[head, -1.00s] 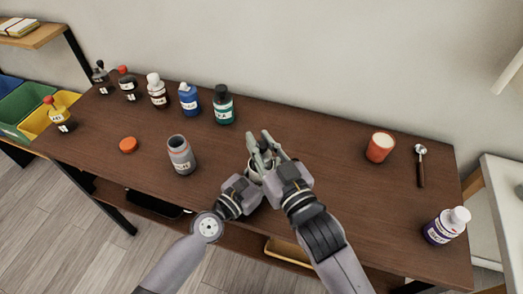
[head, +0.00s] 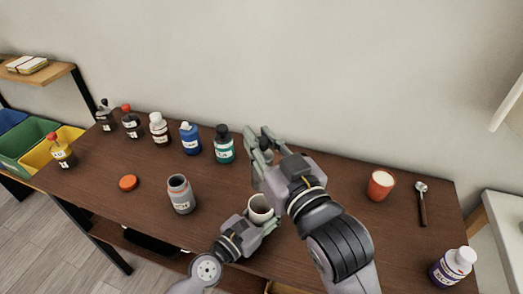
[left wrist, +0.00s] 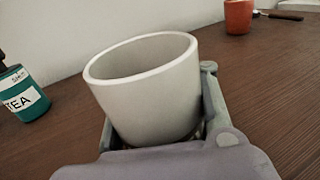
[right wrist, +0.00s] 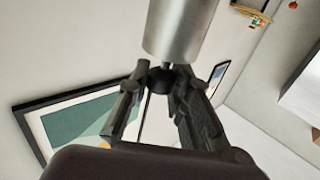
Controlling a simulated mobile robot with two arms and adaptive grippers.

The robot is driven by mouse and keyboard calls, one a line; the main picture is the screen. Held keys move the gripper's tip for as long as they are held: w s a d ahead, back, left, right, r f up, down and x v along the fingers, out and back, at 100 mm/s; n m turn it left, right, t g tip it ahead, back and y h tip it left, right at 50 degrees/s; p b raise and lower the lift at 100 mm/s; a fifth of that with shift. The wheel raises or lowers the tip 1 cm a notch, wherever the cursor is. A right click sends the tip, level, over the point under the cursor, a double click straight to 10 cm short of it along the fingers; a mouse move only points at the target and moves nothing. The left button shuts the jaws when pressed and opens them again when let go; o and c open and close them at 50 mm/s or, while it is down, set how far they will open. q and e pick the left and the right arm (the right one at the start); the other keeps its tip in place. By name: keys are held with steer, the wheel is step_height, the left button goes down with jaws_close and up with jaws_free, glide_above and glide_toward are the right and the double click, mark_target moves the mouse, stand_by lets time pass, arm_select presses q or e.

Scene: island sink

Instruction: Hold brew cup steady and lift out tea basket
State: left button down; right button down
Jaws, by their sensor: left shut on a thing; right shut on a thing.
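The white brew cup (head: 260,203) stands upright-looking in the head view, with my left gripper (head: 258,222) shut around it. In the left wrist view the cup (left wrist: 150,90) sits between the fingers, its rim tilted in the picture. My right gripper (head: 262,142) is raised above and behind the cup. In the right wrist view its fingers (right wrist: 160,90) are shut on the dark knob of the tea basket (right wrist: 180,28), a silvery metal cylinder. The basket is clear of the cup. It is hidden by my gripper in the head view.
A grey open jar (head: 181,195) and an orange lid (head: 128,183) lie left of the cup. Several bottles, including a green one (head: 224,147), line the back. An orange cup (head: 380,186), a spoon (head: 422,205) and a purple-labelled bottle (head: 453,267) are at right.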

stand_by(0.3)
stand_by(0.5)
arm_select(q)
steer(key=c, duration=0.9)
jaws_free()
steer(key=shift+o, duration=0.2)
steer(key=v, duration=1)
steer(key=shift+s+a+f, duration=0.1)
steer(key=shift+s+a, duration=0.15)
steer(key=shift+a, duration=0.05)
steer(key=shift+s+a, duration=0.35)
steer(key=shift+s, duration=0.15)
